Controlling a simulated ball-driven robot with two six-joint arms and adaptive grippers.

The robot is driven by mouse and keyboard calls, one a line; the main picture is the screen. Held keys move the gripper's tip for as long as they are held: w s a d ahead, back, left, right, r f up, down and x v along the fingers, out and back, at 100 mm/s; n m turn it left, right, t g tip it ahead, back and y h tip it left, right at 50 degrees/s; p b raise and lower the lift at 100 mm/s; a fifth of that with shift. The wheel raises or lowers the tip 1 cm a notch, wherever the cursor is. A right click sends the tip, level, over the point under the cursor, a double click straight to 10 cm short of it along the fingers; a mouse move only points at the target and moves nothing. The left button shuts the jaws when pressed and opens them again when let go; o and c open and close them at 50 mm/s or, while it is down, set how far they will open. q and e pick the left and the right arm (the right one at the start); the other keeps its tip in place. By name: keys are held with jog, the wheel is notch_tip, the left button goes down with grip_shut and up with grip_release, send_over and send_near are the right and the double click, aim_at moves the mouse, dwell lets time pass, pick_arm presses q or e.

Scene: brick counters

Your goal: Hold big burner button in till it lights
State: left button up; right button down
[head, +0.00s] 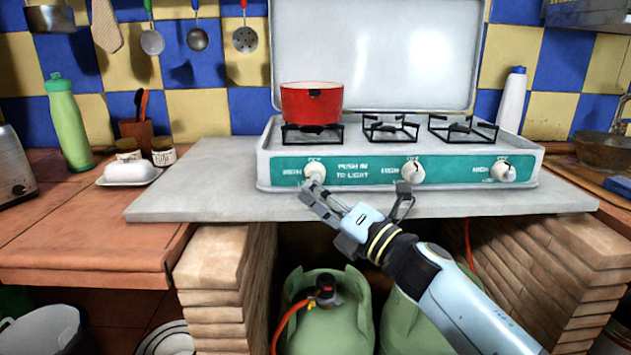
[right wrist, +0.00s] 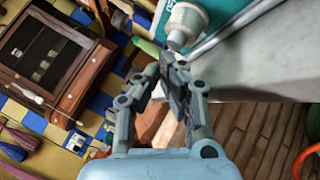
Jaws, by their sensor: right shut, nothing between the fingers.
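The white camping stove (head: 400,140) has a teal front panel with three white knobs. The left knob (head: 315,170) sits beside the words "PUSH IN TO LIGHT", below the burner with the red pot (head: 312,104). The middle knob (head: 413,172) and right knob (head: 503,171) are farther right. My right gripper (head: 311,190) is shut and empty, its fingertips at the left knob. In the right wrist view the fingertips (right wrist: 170,60) point at the white knob (right wrist: 186,22), very close; I cannot tell whether they touch. No flame is visible under the pot. My left gripper is out of view.
The stove stands on a grey slab (head: 190,185) over brick supports. Green gas bottles (head: 325,325) stand below. A butter dish (head: 130,173), small pots and a green bottle (head: 66,120) are on the left wooden counter. A white bottle (head: 512,100) stands behind the stove's right end.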

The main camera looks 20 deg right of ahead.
jog(key=shift+w+d, duration=0.15)
jog(key=shift+w, duration=0.4)
dwell(0.6)
jog(key=shift+s, duration=0.1)
dwell(1.8)
jog(key=shift+s+a, duration=0.25)
jog(key=shift+s, duration=0.5)
jog(key=s+p, duration=0.1)
jog(key=s, duration=0.1)
jog(key=s+a, duration=0.1)
jog(key=s, duration=0.1)
jog(key=shift+s+a+p, duration=0.15)
jog(key=shift+s+p, duration=0.2)
jog(key=shift+s, duration=0.05)
